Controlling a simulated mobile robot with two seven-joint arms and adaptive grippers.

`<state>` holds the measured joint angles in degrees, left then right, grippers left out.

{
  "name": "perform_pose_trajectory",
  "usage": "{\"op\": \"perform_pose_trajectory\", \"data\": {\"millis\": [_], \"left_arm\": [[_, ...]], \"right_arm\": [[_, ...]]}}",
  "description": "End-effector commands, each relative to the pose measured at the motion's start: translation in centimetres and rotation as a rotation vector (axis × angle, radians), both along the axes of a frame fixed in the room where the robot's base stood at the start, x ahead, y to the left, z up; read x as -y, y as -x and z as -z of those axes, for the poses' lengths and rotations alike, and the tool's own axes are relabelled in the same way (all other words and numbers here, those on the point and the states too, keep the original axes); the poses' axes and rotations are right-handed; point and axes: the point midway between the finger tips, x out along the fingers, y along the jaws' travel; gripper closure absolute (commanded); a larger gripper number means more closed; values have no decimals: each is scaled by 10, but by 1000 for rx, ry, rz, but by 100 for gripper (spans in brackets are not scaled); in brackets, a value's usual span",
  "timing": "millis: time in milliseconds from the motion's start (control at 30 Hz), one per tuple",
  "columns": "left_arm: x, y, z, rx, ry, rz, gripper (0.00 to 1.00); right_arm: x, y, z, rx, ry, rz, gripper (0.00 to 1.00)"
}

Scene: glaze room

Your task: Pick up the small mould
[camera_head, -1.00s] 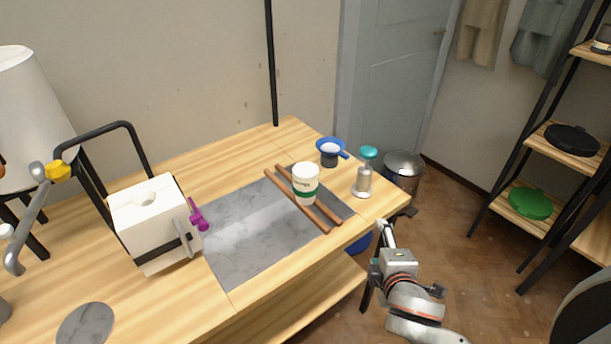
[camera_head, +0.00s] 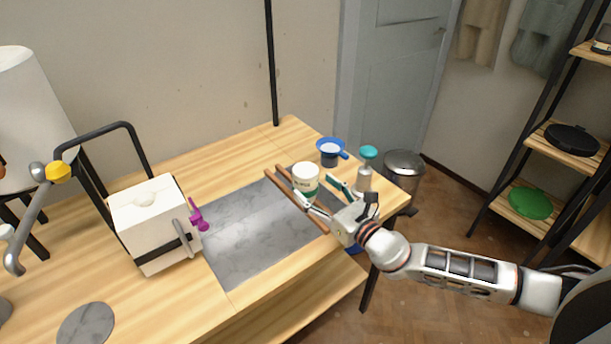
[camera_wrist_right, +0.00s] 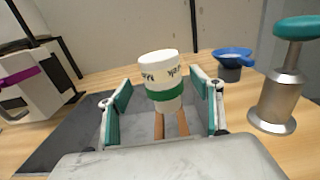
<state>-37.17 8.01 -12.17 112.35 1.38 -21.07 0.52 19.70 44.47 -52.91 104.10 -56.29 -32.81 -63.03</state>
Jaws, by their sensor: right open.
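The small mould (camera_head: 305,177) looks like a white tapered cup with dark marks and a green band. It stands upright by two brown rods on the grey slab; I cannot tell whether it touches the rods. My right gripper (camera_head: 315,192) is open at its front right side. In the right wrist view the small mould (camera_wrist_right: 161,78) shows between and beyond the two green-padded fingers of the right gripper (camera_wrist_right: 162,98), with gaps on both sides. My left gripper is not in view.
The grey slab (camera_head: 240,240) lies on the wooden table. A white strapped block (camera_head: 150,220) with a purple clamp (camera_head: 198,214) stands left.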

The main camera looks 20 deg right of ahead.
Motion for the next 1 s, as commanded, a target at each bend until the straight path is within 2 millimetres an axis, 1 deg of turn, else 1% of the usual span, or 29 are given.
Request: {"op": "perform_pose_trajectory", "data": {"millis": [200,300,400,667,700,767,800,900,1000], "left_arm": [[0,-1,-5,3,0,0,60],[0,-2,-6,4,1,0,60],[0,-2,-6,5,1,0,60],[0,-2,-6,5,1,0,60],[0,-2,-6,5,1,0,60],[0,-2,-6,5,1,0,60],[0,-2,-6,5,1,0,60],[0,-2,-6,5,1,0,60],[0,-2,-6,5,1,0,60]], "right_arm": [[-8,-27,-5,2,-4,0,35],[-12,-40,-5,1,-4,1,35],[-15,-49,-4,0,-3,2,35],[-16,-51,-3,-3,-4,1,35],[-16,-51,-3,-2,-5,1,38],[-16,-51,-3,-2,-5,1,53],[-16,-51,-3,-2,-5,1,64],[-16,-51,-3,-2,-5,1,86],[-16,-51,-4,-2,-5,1,86]]}}
